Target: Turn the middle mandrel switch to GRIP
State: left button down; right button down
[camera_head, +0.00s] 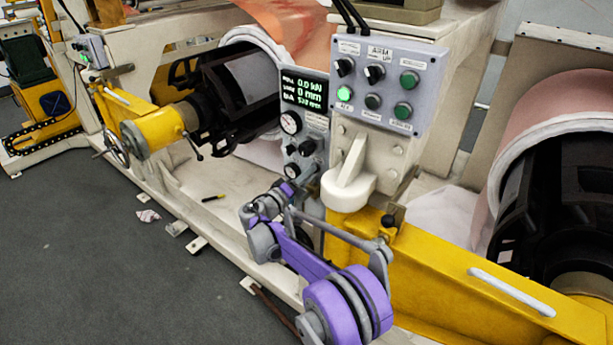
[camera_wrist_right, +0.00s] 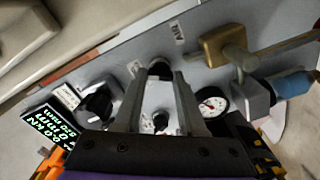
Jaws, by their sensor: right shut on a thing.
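In the wrist view, my right gripper (camera_wrist_right: 160,76) has its two grey fingers closed around a dark round knob (camera_wrist_right: 160,67) on a grey panel. Most of the knob is hidden between the fingertips, so its pointer and setting cannot be read. A small label (camera_wrist_right: 133,68) beside it is too small to read. In the head view, my right gripper (camera_head: 289,188) is at the lower part of the narrow grey control panel (camera_head: 317,125) under the lit display (camera_head: 304,92). The arm hides much of that area. My left gripper does not show.
The wrist view also shows another black knob (camera_wrist_right: 97,102), a pressure gauge (camera_wrist_right: 212,104), a brass-coloured valve (camera_wrist_right: 222,47) and a blue handle (camera_wrist_right: 292,84) close by. A button box (camera_head: 384,85) is above right of the gripper. A yellow arm (camera_head: 470,270) stands at the right.

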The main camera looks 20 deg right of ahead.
jog(key=shift+n, duration=0.3)
jog(key=n+b, duration=0.1)
jog(key=n, duration=0.4)
jog(key=n+b, duration=0.1)
jog(key=n, duration=0.5)
jog(key=shift+b, duration=0.4)
jog(key=shift+n, duration=0.3)
jog(key=shift+c, duration=2.4)
grip_release()
jog(key=shift+a, duration=0.1)
jog(key=b+v, duration=0.1)
jog(key=v, duration=0.9)
jog(key=shift+s+a, duration=0.25)
jog(key=shift+s, duration=0.05)
